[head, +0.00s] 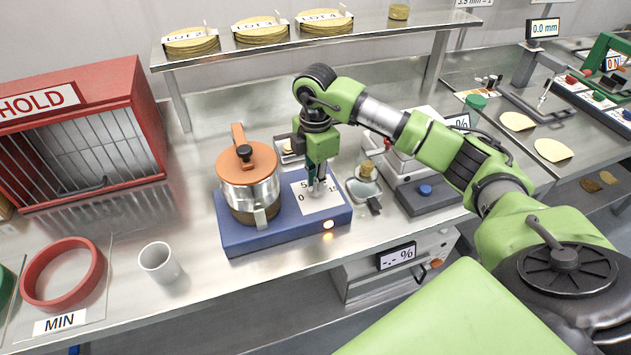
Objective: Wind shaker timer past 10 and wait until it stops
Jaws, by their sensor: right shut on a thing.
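The shaker (238,236) is a blue base on the steel bench with an orange-lidded metal pot (246,180) on its left side. Its white timer dial plate (303,206) shows the marks 0 and 5 and part of another number. A small orange lamp (328,225) glows on its front. My right gripper (318,190) points down over the dial plate and is shut on the timer knob, which is mostly hidden by the fingers. My left gripper is not in view.
A red HOLD cage (80,125) stands at the left. A white cup (158,262) and a red ring (62,272) are on the bench in front. A glass dish with a stoppered jar (366,180) is close right of the shaker. A shelf (300,45) with chip stacks runs behind.

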